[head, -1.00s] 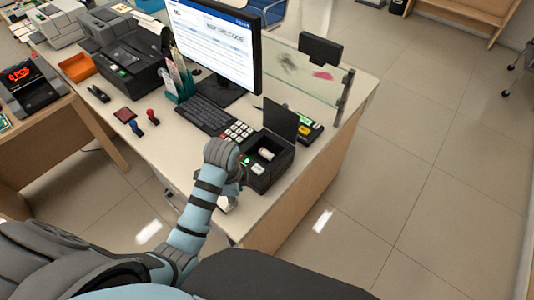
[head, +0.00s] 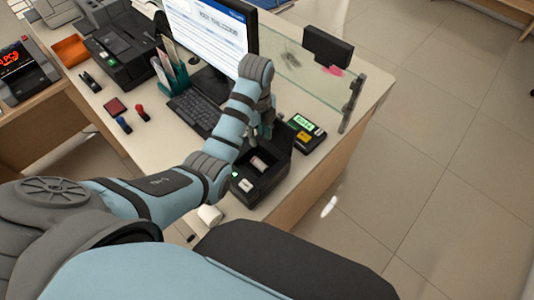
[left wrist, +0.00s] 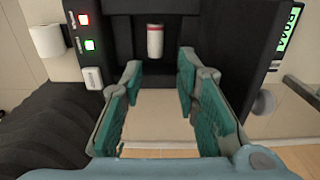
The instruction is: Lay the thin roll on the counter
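The thin roll (head: 259,163), white with a red band in the left wrist view (left wrist: 155,40), lies in the open compartment of the black receipt printer (head: 272,180). My left gripper (head: 262,132) is over the printer. In the left wrist view its teal finger pads (left wrist: 160,68) are spread apart with nothing between them, and the thin roll shows just beyond the fingertips. A thicker white roll (head: 210,215) stands on the counter (head: 172,150) at the printer's near left; it also shows in the left wrist view (left wrist: 47,40). My right gripper is not in view.
A card terminal with a green screen (head: 305,127) is right of the printer. The keyboard (head: 195,110), monitor (head: 212,30) and glass screen (head: 300,70) stand behind. Stamps (head: 124,124) lie to the left. Bare counter lies between the stamps and the printer.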

